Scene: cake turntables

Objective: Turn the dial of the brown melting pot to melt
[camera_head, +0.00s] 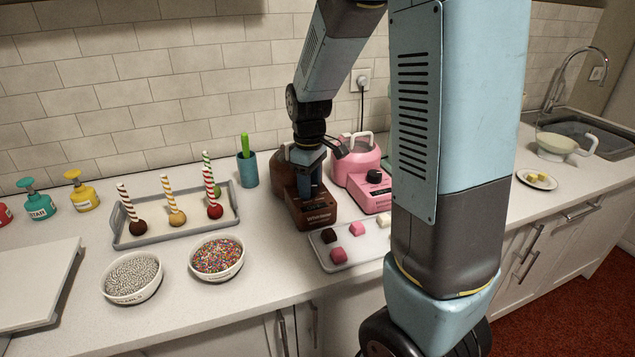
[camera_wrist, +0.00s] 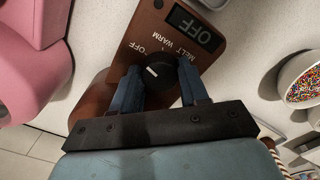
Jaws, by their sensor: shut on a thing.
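The brown melting pot (camera_head: 318,217) stands on the counter beside the pink melting pot, with my arm over it. In the wrist view its brown control panel (camera_wrist: 142,28) carries the words OFF, MELT and WARM and a small display (camera_wrist: 196,27) that reads OFF. The black dial (camera_wrist: 159,76) has a short white mark; I cannot tell exactly which word it points at. My gripper (camera_wrist: 159,70) is shut on the dial, one blue finger on each side. In the head view my gripper (camera_head: 309,180) hides the dial and much of the pot.
The pink melting pot (camera_head: 358,165) is close on the right. A tray with pink, dark and white pieces (camera_head: 374,248) lies in front. Bowls of silver beads (camera_head: 132,277) and coloured sprinkles (camera_head: 216,257) and a grey tray of cake pops (camera_head: 160,237) are at the left.

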